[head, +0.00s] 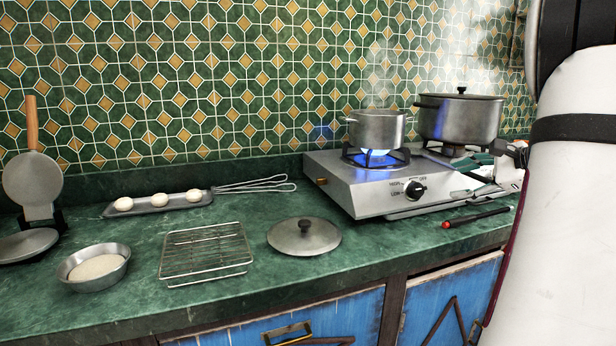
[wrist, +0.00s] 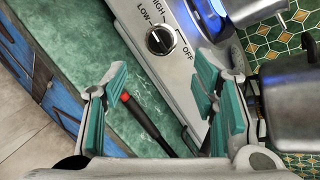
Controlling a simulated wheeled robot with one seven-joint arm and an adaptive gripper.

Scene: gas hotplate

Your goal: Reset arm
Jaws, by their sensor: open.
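My gripper (wrist: 160,95) is open and empty, its teal-padded fingers spread apart. In the head view my gripper (head: 476,176) is at the right end of the gas hotplate (head: 340,186). The hotplate's black knob (head: 415,189) also shows in the wrist view (wrist: 160,40), beyond the fingertips, with LOW, HIGH and OFF marked around it. A blue flame (head: 374,157) burns under the small steel pot (head: 377,131), which steams. A larger lidded pot (head: 459,118) stands at the right. My arm hides the far right of the counter.
A red-and-black stick-like tool (head: 475,217) lies in front of the hotplate. A loose lid (head: 304,237), wire rack (head: 206,252), bowl (head: 94,267), tray with white dough balls (head: 158,204), whisk (head: 255,185) and round press (head: 33,180) occupy the green counter (head: 300,280).

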